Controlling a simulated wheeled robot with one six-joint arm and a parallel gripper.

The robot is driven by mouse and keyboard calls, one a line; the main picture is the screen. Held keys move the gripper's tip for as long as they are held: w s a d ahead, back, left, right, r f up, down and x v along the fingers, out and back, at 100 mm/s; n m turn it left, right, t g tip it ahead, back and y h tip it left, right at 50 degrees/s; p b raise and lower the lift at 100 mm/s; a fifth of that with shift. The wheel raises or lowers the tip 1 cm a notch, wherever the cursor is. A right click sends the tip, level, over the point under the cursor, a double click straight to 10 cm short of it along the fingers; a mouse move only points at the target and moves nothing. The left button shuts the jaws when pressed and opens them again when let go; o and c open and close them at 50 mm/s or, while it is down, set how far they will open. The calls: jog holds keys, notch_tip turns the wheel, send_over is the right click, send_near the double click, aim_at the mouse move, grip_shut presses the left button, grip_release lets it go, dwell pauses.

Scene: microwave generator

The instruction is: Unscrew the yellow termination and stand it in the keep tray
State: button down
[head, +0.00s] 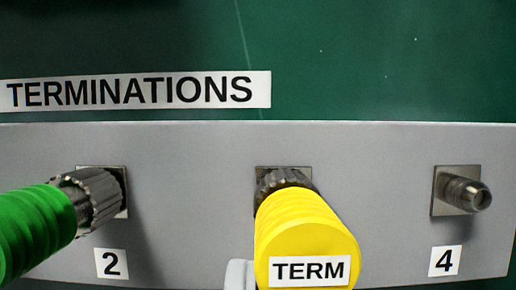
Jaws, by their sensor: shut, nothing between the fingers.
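The yellow termination (306,236) is a ribbed cap with a TERM label. It sits on the middle connector of the grey panel, its knurled metal collar (284,182) against the square mount. What looks like the tip of my gripper (240,274) shows as a small pale grey piece at the bottom edge, just left of the yellow termination and partly hidden by it. My gripper is shut and empty; whether it touches the termination I cannot tell. The keep tray is not in view.
A green termination (35,232) with a knurled collar is on connector 2 at the left. A bare threaded connector (467,194) sticks out above label 4 at the right. The grey panel (380,160) carries these below a TERMINATIONS label (135,91) on a green surface.

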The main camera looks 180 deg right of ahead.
jog(key=shift+f, duration=0.45)
jog(key=shift+w+d, duration=0.1)
jog(key=shift+w, duration=0.05)
dwell(0.5)
jog(key=shift+d, duration=1)
dwell(0.6)
jog(key=shift+s+d, duration=0.1)
jog(key=shift+s, duration=0.25)
jog(key=w+v, duration=0.1)
jog(key=v, duration=0.5)
jog(key=shift+w, duration=0.25)
